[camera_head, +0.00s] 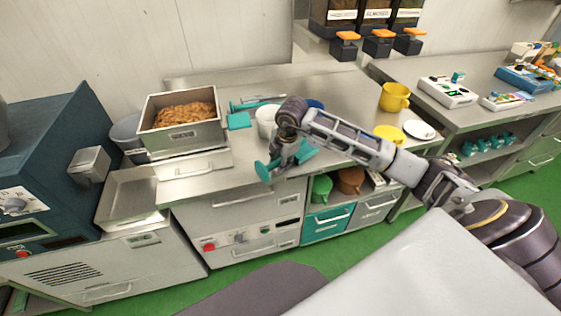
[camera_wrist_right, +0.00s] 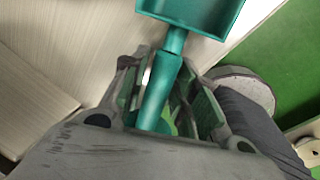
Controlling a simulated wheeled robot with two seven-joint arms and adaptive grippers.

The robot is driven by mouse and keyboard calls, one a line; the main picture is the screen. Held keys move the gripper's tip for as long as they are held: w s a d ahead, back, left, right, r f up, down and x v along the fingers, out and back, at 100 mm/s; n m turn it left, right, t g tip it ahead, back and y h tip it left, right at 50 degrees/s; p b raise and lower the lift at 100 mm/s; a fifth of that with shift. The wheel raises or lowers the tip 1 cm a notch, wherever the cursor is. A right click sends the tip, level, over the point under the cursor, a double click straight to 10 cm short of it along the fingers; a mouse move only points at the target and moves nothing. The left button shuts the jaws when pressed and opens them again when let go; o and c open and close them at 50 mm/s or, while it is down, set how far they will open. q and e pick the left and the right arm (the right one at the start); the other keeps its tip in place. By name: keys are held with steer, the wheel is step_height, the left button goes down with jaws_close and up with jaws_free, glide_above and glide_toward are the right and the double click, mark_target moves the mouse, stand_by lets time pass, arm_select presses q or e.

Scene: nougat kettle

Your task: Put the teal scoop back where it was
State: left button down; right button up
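The teal scoop (camera_head: 306,153) is in my right gripper (camera_head: 284,157), at the front edge of the steel counter. In the right wrist view, the scoop's handle (camera_wrist_right: 158,95) runs between the fingers of my right gripper (camera_wrist_right: 165,85), which are closed around it. The scoop's pan points away from the gripper at the top of that view and is partly cut off. The gripper hides the middle of the scoop in the head view. My left gripper is not in view.
A metal pan (camera_head: 150,140) of brown food stands at the counter's left. Teal tools (camera_head: 239,121) lie beside it. A white container (camera_head: 267,120) stands behind my gripper. Open bins sit below.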

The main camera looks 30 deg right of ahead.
steer(key=shift+o, duration=0.7)
steer(key=shift+r, duration=0.2)
steer(key=v, duration=1.2)
